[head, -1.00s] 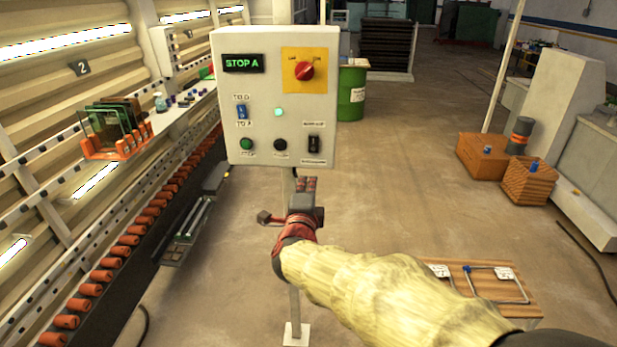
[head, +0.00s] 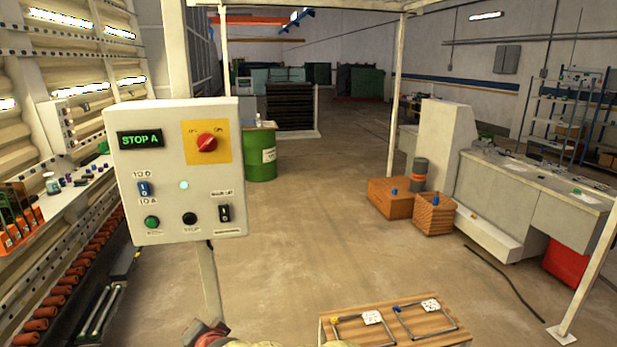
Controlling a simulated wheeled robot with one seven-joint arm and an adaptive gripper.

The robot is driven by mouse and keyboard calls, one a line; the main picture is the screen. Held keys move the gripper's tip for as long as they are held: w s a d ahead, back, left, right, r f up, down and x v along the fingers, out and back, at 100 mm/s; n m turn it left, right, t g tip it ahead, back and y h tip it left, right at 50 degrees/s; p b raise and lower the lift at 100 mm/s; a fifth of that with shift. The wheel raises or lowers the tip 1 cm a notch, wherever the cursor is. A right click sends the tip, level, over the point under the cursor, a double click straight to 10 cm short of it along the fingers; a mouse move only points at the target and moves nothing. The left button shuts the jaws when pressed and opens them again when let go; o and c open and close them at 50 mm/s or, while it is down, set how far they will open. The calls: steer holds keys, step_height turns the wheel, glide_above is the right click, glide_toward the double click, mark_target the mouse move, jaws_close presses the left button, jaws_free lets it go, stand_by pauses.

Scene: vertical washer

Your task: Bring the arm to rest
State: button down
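My arm shows only as a small piece at the bottom edge of the head view, a red and dark joint (head: 207,334) with a bit of yellow sleeve beside it. My gripper's fingers are out of the picture, so their state is hidden. The control panel (head: 178,170) stands on a post at left, with a lit green "STOP A" display (head: 139,139), a red rotary knob (head: 207,142) on a yellow plate, and several switches and buttons. The visible part of my arm is below the panel, apart from it in the picture.
A wooden crate (head: 392,334) with metal frames on top is at the bottom, right of my arm. The roller conveyor (head: 62,290) runs along the left. A green drum (head: 259,153) and brown boxes (head: 391,199) stand farther back. The middle floor is clear.

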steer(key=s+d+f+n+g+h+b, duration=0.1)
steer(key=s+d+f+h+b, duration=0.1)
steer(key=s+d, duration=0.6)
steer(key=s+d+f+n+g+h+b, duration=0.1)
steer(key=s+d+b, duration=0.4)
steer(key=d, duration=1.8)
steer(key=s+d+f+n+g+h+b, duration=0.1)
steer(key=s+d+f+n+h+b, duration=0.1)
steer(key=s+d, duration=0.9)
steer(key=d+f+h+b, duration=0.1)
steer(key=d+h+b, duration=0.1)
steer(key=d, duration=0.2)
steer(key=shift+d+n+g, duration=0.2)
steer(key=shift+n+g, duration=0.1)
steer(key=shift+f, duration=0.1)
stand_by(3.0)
